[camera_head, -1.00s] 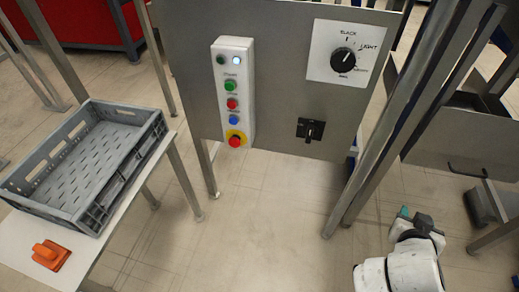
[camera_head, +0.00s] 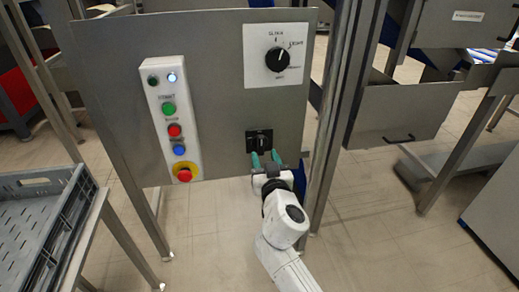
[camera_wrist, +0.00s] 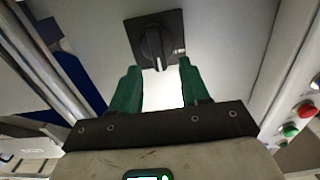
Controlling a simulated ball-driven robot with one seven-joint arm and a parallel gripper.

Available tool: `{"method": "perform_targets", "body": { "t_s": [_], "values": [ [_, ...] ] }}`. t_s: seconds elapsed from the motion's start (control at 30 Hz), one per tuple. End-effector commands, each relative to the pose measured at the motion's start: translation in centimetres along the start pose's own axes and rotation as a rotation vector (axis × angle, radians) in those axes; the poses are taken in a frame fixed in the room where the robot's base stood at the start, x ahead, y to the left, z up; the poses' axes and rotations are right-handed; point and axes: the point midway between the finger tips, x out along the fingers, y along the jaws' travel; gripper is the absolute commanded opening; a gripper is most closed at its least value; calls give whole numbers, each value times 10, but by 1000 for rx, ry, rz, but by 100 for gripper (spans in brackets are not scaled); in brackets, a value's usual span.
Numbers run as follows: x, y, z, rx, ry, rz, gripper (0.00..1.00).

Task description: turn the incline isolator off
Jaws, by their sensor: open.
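The isolator (camera_head: 259,141) is a black square plate with a black rotary handle, low on the right of the grey panel. In the wrist view the isolator (camera_wrist: 153,40) lies just beyond my fingertips, its handle running roughly up and down the picture. A small pale mark shows beside the handle; I cannot read it. My gripper (camera_head: 265,158) is open, its green fingers pointing at the isolator from just below it in the head view. In the wrist view my gripper (camera_wrist: 157,72) has one finger on each side of the handle's line, with nothing between them.
A white button box (camera_head: 172,118) with several coloured buttons is left of the isolator. A selector dial (camera_head: 278,59) is above it. A steel post (camera_head: 333,130) stands close on the right. A grey crate (camera_head: 60,225) is at lower left.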

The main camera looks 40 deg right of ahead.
Motion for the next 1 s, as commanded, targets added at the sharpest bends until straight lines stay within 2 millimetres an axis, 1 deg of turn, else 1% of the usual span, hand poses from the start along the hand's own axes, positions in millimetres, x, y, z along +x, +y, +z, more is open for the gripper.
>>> {"method": "perform_targets", "body": {
  "t_s": [0.03,0.1,0.2,0.3,0.47,0.7,1.0],
  "values": [
    [10,1,-1,1,1,3,46],
    [21,1,-1,1,0,3,46],
    [34,0,0,0,0,2,46],
    [42,1,0,0,-1,2,46],
    [47,1,1,0,-1,2,46],
    [47,1,1,0,-1,1,45],
    [47,1,1,0,-1,1,16]
  ]
}}
